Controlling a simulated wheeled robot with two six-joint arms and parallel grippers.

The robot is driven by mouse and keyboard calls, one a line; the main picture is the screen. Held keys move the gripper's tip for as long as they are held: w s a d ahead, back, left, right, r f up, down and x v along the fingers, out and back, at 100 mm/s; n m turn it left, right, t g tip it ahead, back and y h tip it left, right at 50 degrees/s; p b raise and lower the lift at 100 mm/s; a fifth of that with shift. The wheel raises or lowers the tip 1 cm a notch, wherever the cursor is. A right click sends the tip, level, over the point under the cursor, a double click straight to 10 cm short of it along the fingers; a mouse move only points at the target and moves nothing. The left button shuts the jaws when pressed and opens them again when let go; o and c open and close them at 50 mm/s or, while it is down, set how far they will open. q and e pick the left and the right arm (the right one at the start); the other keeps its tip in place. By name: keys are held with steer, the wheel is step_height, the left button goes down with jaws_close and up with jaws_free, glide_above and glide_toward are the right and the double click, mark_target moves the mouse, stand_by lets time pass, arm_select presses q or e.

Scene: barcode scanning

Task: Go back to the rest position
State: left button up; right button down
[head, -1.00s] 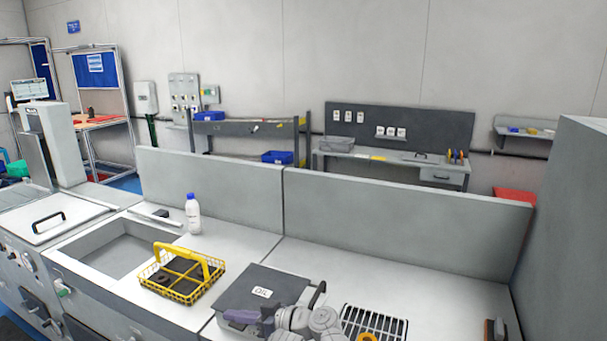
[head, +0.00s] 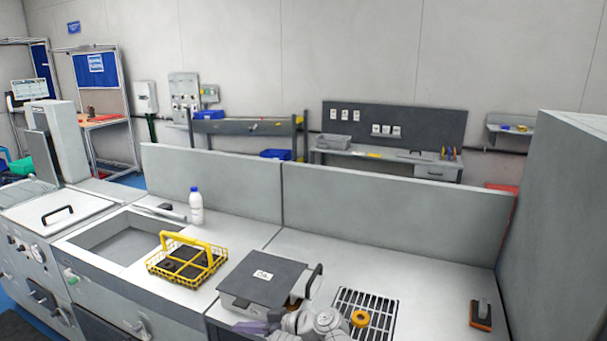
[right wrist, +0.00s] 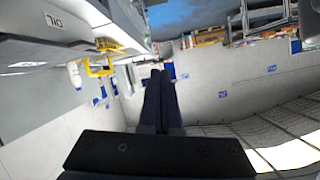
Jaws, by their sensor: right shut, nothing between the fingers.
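My right gripper (head: 250,327) shows at the bottom edge of the head view, in front of the dark-lidded box. Its fingers lie closed together with nothing between them, and part of the arm is cut off by the frame. In the right wrist view the two dark fingers (right wrist: 160,80) are pressed together and point away from the camera, touching nothing. My left gripper is not in view.
The dark-lidded box (head: 265,275) with a white label stands on the counter. A yellow wire basket (head: 187,262), a white bottle (head: 196,208), a sink basin (head: 118,240), a drain grate (head: 364,312) and an orange-edged brush (head: 481,314) are nearby. The right counter is mostly clear.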

steer(key=s+d+f+m+g+h, duration=0.15)
steer(key=d+f+m+h, duration=0.3)
steer(key=d, duration=0.55)
steer(key=s+d+f+m+g+h, duration=0.1)
steer(key=s+d+f+m+h, duration=0.3)
steer(key=d, duration=0.7)
steer(key=s+d+f+m+g+h, duration=0.15)
steer(key=d+f+h, duration=0.35)
steer(key=d, duration=0.5)
steer(key=s+a+n, duration=0.3)
steer(key=s+a, duration=0.3)
steer(key=a, duration=0.5)
steer(key=shift+f+g+h, duration=0.15)
steer(key=shift+g+h, duration=0.15)
steer(key=shift+h, duration=0.05)
